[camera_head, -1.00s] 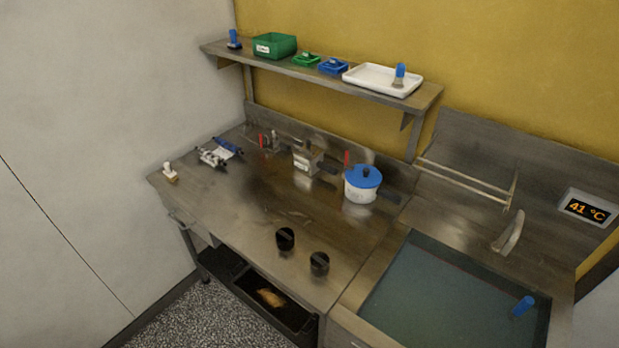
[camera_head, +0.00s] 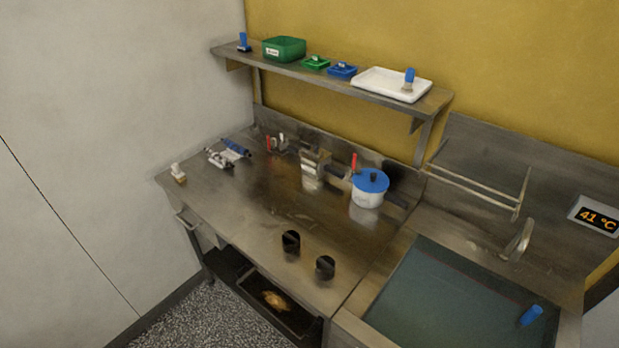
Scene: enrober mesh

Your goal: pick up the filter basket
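No object is clearly recognisable as the filter basket at this size. A small metal box-like container (camera_head: 311,160) stands near the back of the steel worktop (camera_head: 245,208), with a dark handle-like part on its right; I cannot tell whether it is the basket. Neither of my grippers nor my arms shows in the head view.
A white pot with a blue lid (camera_head: 369,190) stands right of the metal container. Two black round items (camera_head: 291,241) sit near the front edge. A water-filled sink (camera_head: 450,300) is at right. A shelf (camera_head: 300,72) with trays overhangs the back. The worktop's middle is clear.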

